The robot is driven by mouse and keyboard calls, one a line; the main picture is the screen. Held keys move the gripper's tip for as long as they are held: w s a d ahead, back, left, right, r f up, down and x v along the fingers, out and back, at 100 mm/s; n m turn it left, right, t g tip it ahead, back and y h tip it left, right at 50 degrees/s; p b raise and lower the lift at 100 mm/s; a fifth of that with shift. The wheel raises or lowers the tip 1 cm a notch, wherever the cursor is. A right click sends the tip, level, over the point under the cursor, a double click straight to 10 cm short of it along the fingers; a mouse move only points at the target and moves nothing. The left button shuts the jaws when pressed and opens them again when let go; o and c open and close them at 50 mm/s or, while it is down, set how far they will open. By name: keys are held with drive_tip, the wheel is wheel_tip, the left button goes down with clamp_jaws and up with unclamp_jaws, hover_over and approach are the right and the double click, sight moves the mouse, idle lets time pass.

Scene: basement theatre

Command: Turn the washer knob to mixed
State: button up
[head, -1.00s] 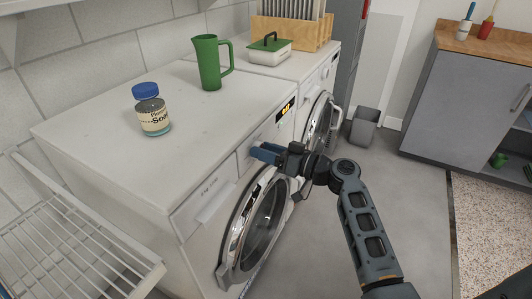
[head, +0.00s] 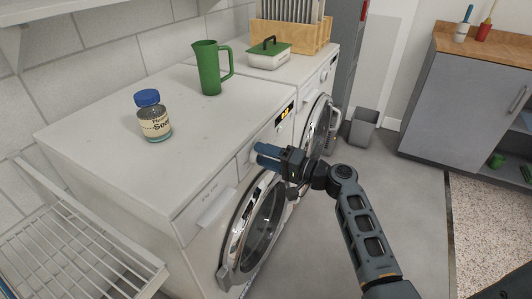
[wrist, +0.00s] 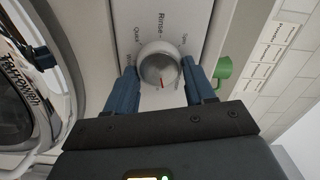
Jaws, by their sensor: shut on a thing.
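A short red mark shows on the knob's edge towards me. My gripper (head: 262,154) reaches the front panel from the right. Its two blue fingers stand on either side of the knob and are shut on it. The head view mostly hides the knob behind the fingers. I cannot make out a "mixed" label.
A blue-capped jar (head: 154,118) and a green pitcher (head: 209,70) stand on the washer top. A second machine behind carries a green-lidded box (head: 268,55) and a wooden rack. A wire rack (head: 75,240) is at the left, a grey bin (head: 363,127) beyond, and the floor is clear.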

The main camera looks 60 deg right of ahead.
drive_tip(key=m+p, duration=0.4)
drive_tip(key=m, duration=0.5)
drive_tip(key=shift+f+p, duration=0.1)
drive_tip(key=shift+p, duration=0.3)
drive_tip(key=shift+f+m+p, duration=0.15)
drive_tip(key=shift+m+p, duration=0.55)
drive_tip(key=shift+m, duration=0.5)
drive_tip(key=shift+f, duration=0.1)
drive_tip(key=o, duration=1)
drive_tip(key=s, duration=0.8)
drive_tip(key=shift+d+b, duration=0.25)
drive_tip(key=shift+b, duration=0.05)
